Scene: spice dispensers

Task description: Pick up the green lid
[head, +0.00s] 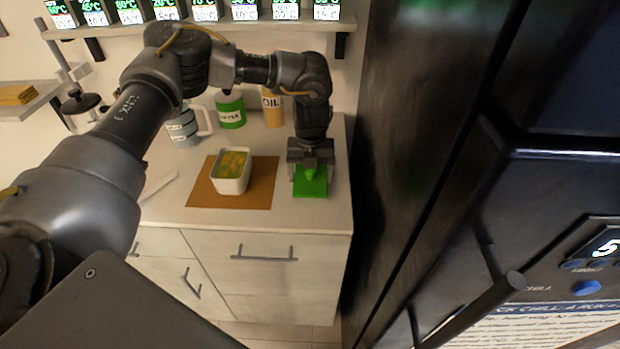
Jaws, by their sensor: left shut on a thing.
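The green lid (312,187) is at the right part of the white counter, below my left gripper (310,176). My left gripper points down and is shut on the lid; its fingers stand at the lid's raised middle. The lid looks flat and square; I cannot tell whether it touches the counter. A white square container (231,181) with yellow-green contents stands open on a brown mat (261,195) to the left of the lid. My right gripper is not in view.
A green canister (230,111), a yellow oil container (272,108) and a grey-white mug (183,130) stand at the back of the counter. Spice dispensers (205,11) line the shelf above. A tall dark appliance (400,150) borders the counter on the right.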

